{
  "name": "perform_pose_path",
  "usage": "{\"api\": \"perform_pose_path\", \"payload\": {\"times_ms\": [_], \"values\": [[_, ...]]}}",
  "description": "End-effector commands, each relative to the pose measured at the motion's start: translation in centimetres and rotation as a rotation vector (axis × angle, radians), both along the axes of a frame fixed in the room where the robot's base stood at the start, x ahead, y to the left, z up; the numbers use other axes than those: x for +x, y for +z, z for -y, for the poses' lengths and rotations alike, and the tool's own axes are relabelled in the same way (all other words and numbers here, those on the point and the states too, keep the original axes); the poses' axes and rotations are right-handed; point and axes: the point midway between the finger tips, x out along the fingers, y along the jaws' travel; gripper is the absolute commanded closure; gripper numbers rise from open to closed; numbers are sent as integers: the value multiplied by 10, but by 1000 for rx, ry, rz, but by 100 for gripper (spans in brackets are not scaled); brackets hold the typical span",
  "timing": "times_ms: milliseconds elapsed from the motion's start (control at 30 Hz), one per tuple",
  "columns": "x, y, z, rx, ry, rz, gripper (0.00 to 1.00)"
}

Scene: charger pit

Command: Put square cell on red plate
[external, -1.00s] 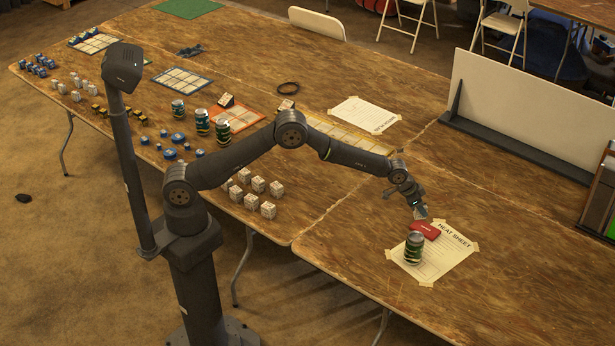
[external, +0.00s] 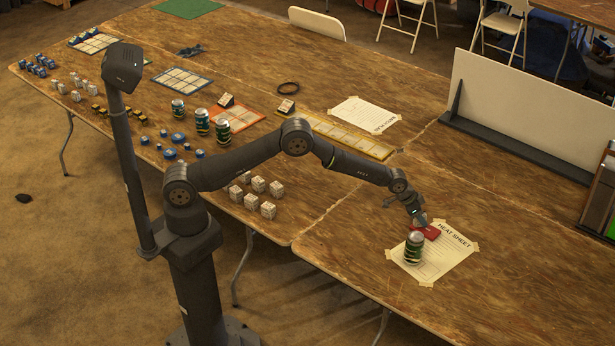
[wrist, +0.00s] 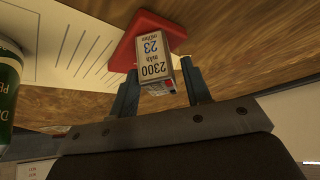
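The square cell (wrist: 153,48) is a pale box printed "2300 mAh 23". The red plate (wrist: 126,51) shows behind and around the cell. In the external view the red plate (external: 433,233) lies at the top of the heat sheet, with my gripper (external: 420,222) low over its left part. The cell is small and mostly hidden there. I cannot tell whether its base touches the plate.
A green can (external: 413,248) stands on the heat sheet (external: 445,262) just in front of the plate, close to my gripper. It also shows at the wrist view's left edge (wrist: 8,88). Several white cubes (external: 258,184) stand farther left.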

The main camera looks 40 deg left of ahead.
Motion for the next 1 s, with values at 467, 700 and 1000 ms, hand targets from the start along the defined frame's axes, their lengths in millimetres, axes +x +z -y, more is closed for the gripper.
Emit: {"api": "perform_pose_path", "payload": {"times_ms": [467, 700, 1000], "values": [[-3, 11, -3, 0, 0, 0, 51], [-17, 43, -17, 0, 1, 1, 51], [-36, 84, -37, 0, 1, 1, 51]]}}
